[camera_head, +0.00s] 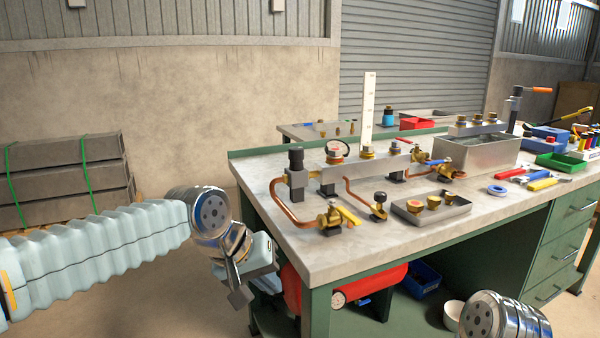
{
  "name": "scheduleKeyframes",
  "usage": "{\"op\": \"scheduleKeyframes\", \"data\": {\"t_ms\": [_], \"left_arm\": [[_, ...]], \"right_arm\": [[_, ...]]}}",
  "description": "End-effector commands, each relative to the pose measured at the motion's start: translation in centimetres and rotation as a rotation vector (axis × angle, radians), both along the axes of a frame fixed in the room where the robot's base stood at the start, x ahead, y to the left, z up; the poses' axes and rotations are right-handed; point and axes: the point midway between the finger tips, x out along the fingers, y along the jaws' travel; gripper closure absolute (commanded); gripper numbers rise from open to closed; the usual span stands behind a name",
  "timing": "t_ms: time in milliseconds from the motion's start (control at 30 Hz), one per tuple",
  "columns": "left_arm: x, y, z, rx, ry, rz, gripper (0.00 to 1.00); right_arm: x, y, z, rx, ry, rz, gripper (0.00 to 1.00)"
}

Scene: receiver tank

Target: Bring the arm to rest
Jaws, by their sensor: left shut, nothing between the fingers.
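My left arm (100,252), pale and ribbed, comes in from the left and ends in a shiny metal wrist. My left gripper (240,294) points down beside the left front corner of the workbench, below the top. It is shut and empty. It touches nothing that I can see, with clear space around its tips. A shiny metal part of my right arm (500,316) shows at the bottom right, in front of the bench; its gripper is out of view.
The green-framed workbench (330,243) carries copper pipework with brass valves (335,215), a small metal tray (465,209) and several tools. A red tank (393,277) lies beneath, near my left gripper. Strapped grey blocks (75,175) stand at left. Floor between is open.

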Motion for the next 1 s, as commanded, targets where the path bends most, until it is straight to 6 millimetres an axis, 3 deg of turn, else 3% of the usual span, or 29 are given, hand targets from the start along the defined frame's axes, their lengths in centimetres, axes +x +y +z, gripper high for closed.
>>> {"op": "scheduleKeyframes", "data": {"t_ms": [33, 133, 267, 400, 500, 600, 733, 833, 1000], "left_arm": [[1.0, -0.1, -3.8, 0.005, 0.034, -0.004, 1.0], [2.4, -0.2, -12.2, 0.001, 0.087, -0.01, 1.0], [1.7, 0.6, -23.7, -0.004, 0.154, -0.007, 1.0], [-2.6, 2.1, -35.0, -0.002, 0.224, 0.008, 1.0], [-7.2, 3.3, -41.2, 0.006, 0.269, 0.022, 1.0], [-11.6, 4.2, -45.1, 0.019, 0.303, 0.033, 1.0], [-15.4, 5.0, -47.6, 0.034, 0.328, 0.04, 1.0], [-16.6, 5.2, -48.2, 0.039, 0.331, 0.043, 1.0], [-16.7, 5.2, -48.3, 0.04, 0.33, 0.043, 1.0]], "right_arm": [[0.0, 0.0, 0.0, 0.0, 0.0, 0.0, 0.66], [0.0, 0.0, 0.0, 0.0, 0.0, 0.0, 0.66], [0.0, 0.0, 0.0, 0.0, 0.0, 0.0, 0.66], [0.0, 0.0, 0.0, 0.0, 0.0, 0.0, 0.66], [0.0, 0.0, 0.0, 0.0, 0.0, 0.0, 0.66], [0.0, 0.0, 0.0, 0.0, 0.0, 0.0, 0.66], [0.0, 0.0, 0.0, 0.0, 0.0, 0.0, 0.66], [0.0, 0.0, 0.0, 0.0, 0.0, 0.0, 0.66], [0.0, 0.0, 0.0, 0.0, 0.0, 0.0, 0.66]]}}
